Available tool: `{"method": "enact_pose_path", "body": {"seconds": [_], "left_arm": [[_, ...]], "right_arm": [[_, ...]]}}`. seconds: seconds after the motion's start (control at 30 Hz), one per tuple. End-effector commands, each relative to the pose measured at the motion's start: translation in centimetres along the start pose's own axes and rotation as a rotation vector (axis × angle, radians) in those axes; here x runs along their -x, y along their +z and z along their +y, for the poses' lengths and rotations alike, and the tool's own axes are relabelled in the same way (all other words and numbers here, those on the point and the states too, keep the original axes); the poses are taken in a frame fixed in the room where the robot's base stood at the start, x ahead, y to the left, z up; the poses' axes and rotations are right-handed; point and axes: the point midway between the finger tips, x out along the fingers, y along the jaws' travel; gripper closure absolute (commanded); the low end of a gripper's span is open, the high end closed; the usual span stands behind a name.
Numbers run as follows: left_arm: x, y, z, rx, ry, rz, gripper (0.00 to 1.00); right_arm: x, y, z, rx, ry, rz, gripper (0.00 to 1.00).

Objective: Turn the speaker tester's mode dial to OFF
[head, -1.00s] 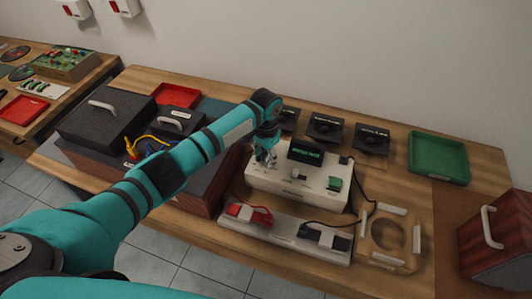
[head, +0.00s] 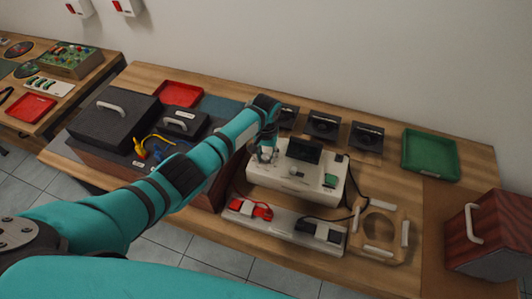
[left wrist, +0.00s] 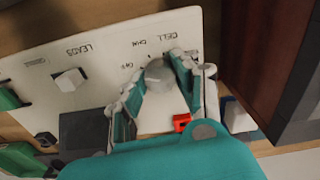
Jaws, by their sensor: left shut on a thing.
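The speaker tester (head: 318,198) is a white box on the wooden bench, and its small screen (head: 305,150) is dark. My left gripper (head: 265,153) is over its left end. In the left wrist view, the grey round mode dial (left wrist: 160,75) sits between the fingertips of my left gripper (left wrist: 158,82), which is shut on it. Labels CELL, OHM and one that looks like OFF surround the dial on the panel (left wrist: 110,85). The fingers partly hide the dial, and I cannot tell which mark it points to. My right gripper is not in view.
A white knob (left wrist: 70,80) sits by the LEADS label. A red clip (head: 250,208) and a black one (head: 318,230) lie on a white holder in front. Black speakers (head: 322,125) stand behind, a green tray (head: 431,155) at right, a dark case (head: 115,112) at left.

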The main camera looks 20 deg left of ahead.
Motion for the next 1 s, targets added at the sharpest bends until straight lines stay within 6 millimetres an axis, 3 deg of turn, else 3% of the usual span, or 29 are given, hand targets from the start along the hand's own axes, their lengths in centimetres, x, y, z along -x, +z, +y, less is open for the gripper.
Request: {"method": "enact_pose_path", "body": {"seconds": [0.43, 0.47, 0.63, 1.0], "left_arm": [[0.21, -0.23, -0.03, 0.013, 0.000, 0.007, 1.00], [0.22, -0.24, -0.03, 0.013, 0.000, 0.007, 0.68], [0.15, -0.17, -0.03, 0.012, 0.000, 0.005, 0.47], [0.78, -0.16, 0.03, 0.011, 0.001, 0.005, 0.47]], "right_arm": [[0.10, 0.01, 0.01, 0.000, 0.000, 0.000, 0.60], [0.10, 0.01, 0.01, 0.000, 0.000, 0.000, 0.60], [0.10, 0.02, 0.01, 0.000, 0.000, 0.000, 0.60], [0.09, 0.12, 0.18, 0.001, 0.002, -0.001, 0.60]]}}
